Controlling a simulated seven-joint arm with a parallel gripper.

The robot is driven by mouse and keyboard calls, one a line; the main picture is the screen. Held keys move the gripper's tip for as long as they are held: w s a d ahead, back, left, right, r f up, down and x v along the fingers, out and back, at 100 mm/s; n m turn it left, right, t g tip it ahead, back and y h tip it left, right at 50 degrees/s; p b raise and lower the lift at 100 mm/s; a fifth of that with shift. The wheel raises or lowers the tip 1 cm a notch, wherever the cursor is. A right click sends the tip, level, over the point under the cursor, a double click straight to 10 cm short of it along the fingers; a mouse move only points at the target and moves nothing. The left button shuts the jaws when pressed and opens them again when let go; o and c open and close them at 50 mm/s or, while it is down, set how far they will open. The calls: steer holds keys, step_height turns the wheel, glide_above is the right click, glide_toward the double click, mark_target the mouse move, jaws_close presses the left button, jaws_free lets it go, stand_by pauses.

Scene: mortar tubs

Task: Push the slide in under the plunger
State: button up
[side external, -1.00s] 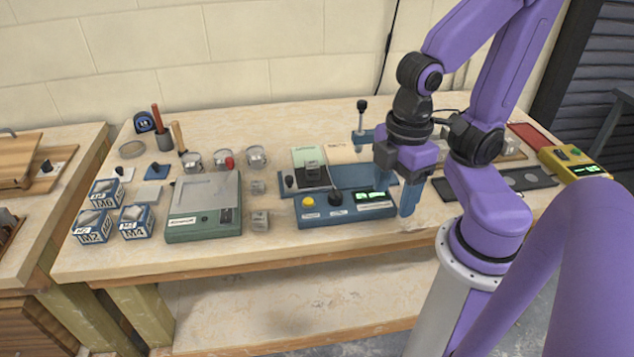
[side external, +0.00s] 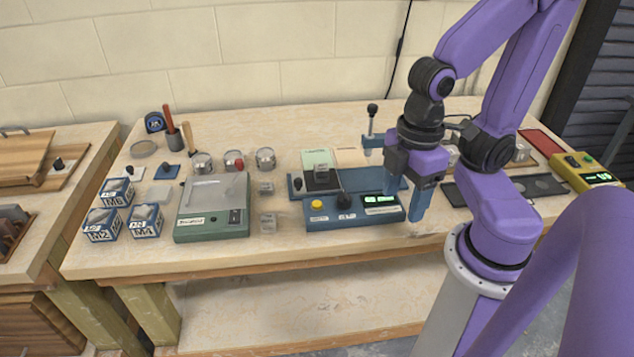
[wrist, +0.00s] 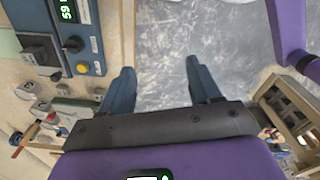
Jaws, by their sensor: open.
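A blue tester (side external: 352,212) with a yellow button, a black knob and a lit green display stands near the bench's front edge. Behind it lies a flat blue bed (side external: 294,190) with a small black knob at its left end, apparently the slide's; a dark plate with a grey block sits on it. A blue post part with a black-topped lever (side external: 372,122), likely the plunger's, rises behind, partly hidden by my arm. My gripper (side external: 404,203) is open and empty, pointing down by the tester's right end. In the wrist view, the tester (wrist: 87,45) is left of the fingers (wrist: 160,66).
A green scale (side external: 212,228) and boxes (side external: 146,220) stand left. A dark tray (side external: 510,190) and a yellow device (side external: 590,172) are right. Bare floor shows between the fingers in the wrist view, beyond the bench edge.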

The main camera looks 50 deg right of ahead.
steer(key=shift+c, duration=1.2)
steer(key=w+a+r+m+h, duration=0.1)
steer(key=w+a+m, duration=0.1)
steer(key=w, duration=0.3)
steer(key=w+a+r+m, duration=0.1)
steer(key=w+a+r, duration=0.1)
steer(key=w, duration=0.3)
steer(key=w+m+g, duration=0.2)
steer(key=w+m, duration=0.2)
steer(key=w, duration=0.8)
steer(key=m+g, duration=0.3)
steer(key=m, duration=0.3)
glide_above(298, 179)
steer(key=w, duration=0.7)
step_height(298, 179, down, 3)
steer(key=shift+y, duration=0.3)
steer(key=x, duration=1.7)
steer(key=shift+w+a+f, duration=0.1)
steer(key=shift+w+f, duration=0.05)
